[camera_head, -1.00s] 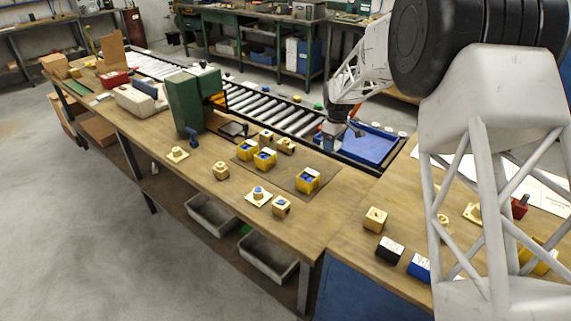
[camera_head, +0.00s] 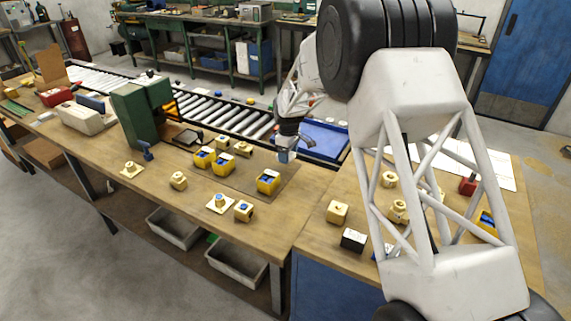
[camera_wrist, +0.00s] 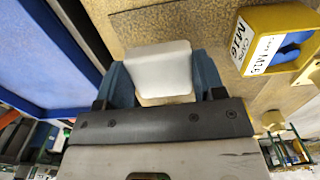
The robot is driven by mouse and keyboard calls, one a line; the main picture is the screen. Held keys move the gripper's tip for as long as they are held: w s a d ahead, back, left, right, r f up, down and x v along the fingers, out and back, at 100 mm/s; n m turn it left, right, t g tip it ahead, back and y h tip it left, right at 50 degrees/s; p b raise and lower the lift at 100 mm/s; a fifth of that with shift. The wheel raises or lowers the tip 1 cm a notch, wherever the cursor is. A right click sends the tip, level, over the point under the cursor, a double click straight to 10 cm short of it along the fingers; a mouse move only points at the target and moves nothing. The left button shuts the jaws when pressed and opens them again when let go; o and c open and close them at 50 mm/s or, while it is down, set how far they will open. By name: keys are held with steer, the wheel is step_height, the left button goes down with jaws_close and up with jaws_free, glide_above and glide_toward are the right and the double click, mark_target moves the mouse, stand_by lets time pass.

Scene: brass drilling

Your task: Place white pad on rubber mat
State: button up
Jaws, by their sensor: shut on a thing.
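My gripper (camera_wrist: 164,82) is shut on the white pad (camera_wrist: 160,68), a small pale block with rounded corners held between the blue fingers. In the head view my gripper (camera_head: 286,156) hangs above the right part of the rubber mat (camera_head: 244,176), a flat brown sheet on the workbench. The speckled mat (camera_wrist: 205,28) also shows below the pad in the wrist view. The pad appears raised above it; the exact gap cannot be told.
A yellow box with blue caps, labelled M16 (camera_wrist: 285,42), stands close to the right of my gripper. More yellow boxes (camera_head: 222,168) stand at the mat's left. A blue tray (camera_head: 322,140) lies behind to the right, beside the roller conveyor (camera_head: 215,107).

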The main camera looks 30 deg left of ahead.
mark_target(288, 169)
steer(key=shift+f, duration=0.5)
steer(key=shift+f, duration=1.85)
steer(key=shift+f, duration=0.1)
steer(key=o, duration=0.9)
step_height(288, 169, up, 12)
steer(key=shift+r, duration=0.1)
